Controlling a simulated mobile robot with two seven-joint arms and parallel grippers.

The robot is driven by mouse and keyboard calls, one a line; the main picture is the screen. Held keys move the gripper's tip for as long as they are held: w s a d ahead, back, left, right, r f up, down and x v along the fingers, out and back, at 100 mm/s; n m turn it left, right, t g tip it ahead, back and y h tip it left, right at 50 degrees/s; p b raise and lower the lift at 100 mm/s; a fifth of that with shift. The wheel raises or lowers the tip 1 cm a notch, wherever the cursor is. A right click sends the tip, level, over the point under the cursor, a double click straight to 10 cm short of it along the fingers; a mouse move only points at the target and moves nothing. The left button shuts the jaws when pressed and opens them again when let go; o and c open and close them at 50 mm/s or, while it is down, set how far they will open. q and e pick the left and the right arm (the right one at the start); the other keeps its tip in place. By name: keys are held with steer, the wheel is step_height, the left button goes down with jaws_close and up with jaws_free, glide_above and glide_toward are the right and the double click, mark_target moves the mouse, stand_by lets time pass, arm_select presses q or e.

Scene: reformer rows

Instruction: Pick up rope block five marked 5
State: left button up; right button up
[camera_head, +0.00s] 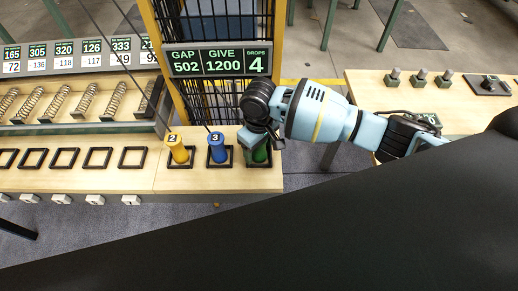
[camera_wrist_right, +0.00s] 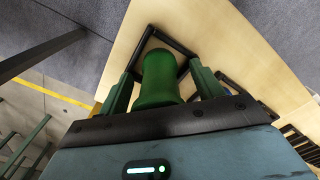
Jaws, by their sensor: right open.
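A green cylinder block (camera_head: 261,153) stands in a black square frame (camera_head: 265,164) at the right end of the wooden bench. Its number is hidden, so I cannot read whether it is marked 5. My right gripper (camera_head: 257,142) is over it from above, covering its upper part. In the right wrist view, the green block (camera_wrist_right: 160,78) stands between the two open fingers of my right gripper (camera_wrist_right: 165,72). I cannot tell whether a finger touches it. My left gripper is not in view.
A blue block marked 3 (camera_head: 218,148) stands close left of the gripper, with a yellow block marked 2 (camera_head: 178,149) beyond it. Empty black frames (camera_head: 98,157) and a spring rack (camera_head: 80,127) lie left. A yellow post (camera_head: 165,45) and display sign (camera_head: 217,62) rise behind.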

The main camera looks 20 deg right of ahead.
steer(key=c, duration=1.3)
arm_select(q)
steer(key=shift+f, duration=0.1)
arm_select(e)
steer(key=shift+r, duration=0.1)
